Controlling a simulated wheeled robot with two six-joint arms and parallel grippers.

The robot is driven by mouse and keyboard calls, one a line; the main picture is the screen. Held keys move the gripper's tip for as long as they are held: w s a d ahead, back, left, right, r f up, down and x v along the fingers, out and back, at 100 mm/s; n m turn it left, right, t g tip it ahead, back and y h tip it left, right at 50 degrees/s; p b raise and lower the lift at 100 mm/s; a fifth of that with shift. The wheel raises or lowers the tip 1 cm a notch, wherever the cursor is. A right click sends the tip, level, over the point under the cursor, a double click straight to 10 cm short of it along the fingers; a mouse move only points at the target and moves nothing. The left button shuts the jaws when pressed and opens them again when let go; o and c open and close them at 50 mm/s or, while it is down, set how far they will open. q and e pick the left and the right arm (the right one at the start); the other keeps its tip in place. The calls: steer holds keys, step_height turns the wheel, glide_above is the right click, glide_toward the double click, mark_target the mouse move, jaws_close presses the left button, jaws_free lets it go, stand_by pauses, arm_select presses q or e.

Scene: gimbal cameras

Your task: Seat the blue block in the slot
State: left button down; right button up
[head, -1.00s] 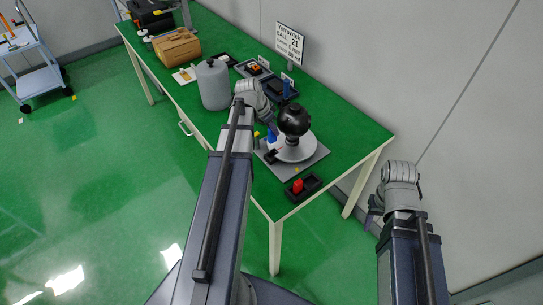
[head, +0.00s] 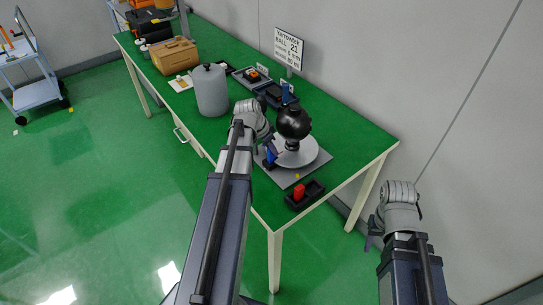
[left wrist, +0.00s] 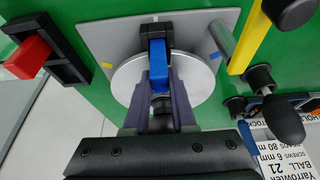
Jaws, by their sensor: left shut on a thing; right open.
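My left gripper (head: 268,151) is shut on the blue block (head: 271,156), at the near left edge of a white disc (head: 310,153) on a grey plate. In the left wrist view the two fingers (left wrist: 159,80) pinch the blue block (left wrist: 159,63). The block's far end is at the black slot piece (left wrist: 155,32) at the edge of the disc (left wrist: 203,78). I cannot tell how deep the block sits in the slot. My right gripper (head: 372,232) is open and empty, off the table's right end.
A black ball (head: 293,122) stands over the disc. A red block (head: 299,191) sits in a black holder (head: 316,188) at the near corner. A grey canister (head: 211,90), dark trays and a cardboard box (head: 175,55) are further back. A yellow bar (left wrist: 249,38) is close by on the right.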

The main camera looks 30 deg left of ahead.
arm_select(q)
steer(key=shift+f+b, duration=0.35)
steer(key=shift+f, duration=0.45)
arm_select(e)
steer(key=shift+f, duration=0.85)
arm_select(q)
steer(key=shift+f, duration=0.2)
steer(key=c, duration=0.7)
jaws_free()
steer(key=shift+c, duration=0.2)
arm_select(e)
steer(key=shift+f, duration=0.15)
arm_select(q)
steer(key=shift+r, duration=0.15)
steer(key=shift+s+r+p, duration=0.1)
steer(key=shift+r+p, duration=0.4)
steer(key=shift+r, duration=0.05)
steer(key=p+v, duration=1)
steer(key=v, duration=0.1)
arm_select(e)
step_height(320, 180, up, 12)
steer(key=shift+f, duration=0.25)
